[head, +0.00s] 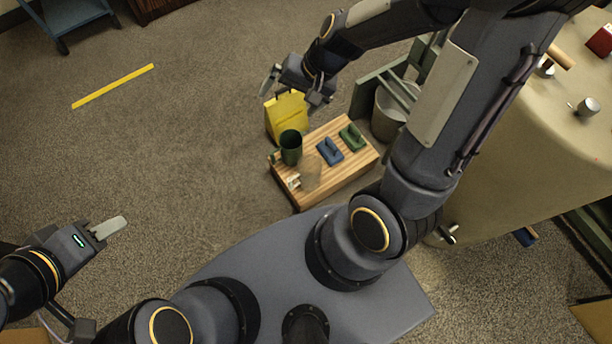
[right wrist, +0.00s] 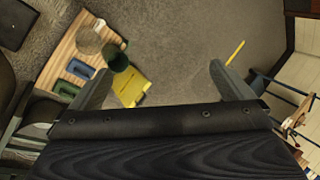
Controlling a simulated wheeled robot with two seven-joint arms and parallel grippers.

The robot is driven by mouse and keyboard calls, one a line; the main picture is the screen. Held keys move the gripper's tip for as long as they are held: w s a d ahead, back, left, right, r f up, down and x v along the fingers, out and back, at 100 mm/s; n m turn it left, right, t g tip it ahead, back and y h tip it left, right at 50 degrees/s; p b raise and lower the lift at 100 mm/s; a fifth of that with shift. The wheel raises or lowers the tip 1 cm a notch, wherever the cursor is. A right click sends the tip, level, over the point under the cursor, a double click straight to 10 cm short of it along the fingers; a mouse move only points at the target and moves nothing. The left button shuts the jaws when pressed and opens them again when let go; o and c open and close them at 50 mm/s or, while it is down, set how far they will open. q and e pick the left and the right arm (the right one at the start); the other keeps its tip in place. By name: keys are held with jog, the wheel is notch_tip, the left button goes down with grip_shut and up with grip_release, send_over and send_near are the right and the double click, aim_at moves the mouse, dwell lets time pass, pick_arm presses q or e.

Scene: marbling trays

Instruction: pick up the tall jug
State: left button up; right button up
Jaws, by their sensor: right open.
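A dark green jug-like vessel (head: 290,147) stands upright on a wooden box (head: 343,184). A pale, see-through vessel (head: 311,172) stands beside it. I cannot tell for certain which is the tall jug. My right gripper (head: 292,92) is open and empty, above and beyond the box, apart from both vessels. My left gripper (head: 108,228) is far off at the left over the floor; its jaw opening is unclear.
A yellow container (head: 287,116) stands behind the box, near my right gripper. A blue block (head: 330,151) and a green block (head: 352,136), both with handles, lie on the box. A grey bucket (head: 389,112) stands to the right.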

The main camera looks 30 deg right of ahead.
notch_tip(320, 180, down, 26)
jog(key=w+d+m+g+h+b, duration=0.2)
jog(key=w+h+b, duration=0.1)
jog(key=b, duration=0.5)
pick_arm(q)
notch_tip(320, 180, down, 18)
jog(key=b, duration=0.7)
jog(key=shift+b, duration=0.3)
pick_arm(e)
jog(key=m+g+h, duration=0.1)
jog(key=h, duration=0.1)
send_near(304, 177)
notch_tip(304, 177, down, 12)
jog(key=w+d, duration=0.1)
jog(key=d, duration=0.2)
jog(key=shift+w+r, duration=0.15)
jog(key=shift+w, duration=0.25)
jog(key=c, duration=1.3)
jog(key=shift+o, duration=0.2)
jog(key=shift+r, duration=0.15)
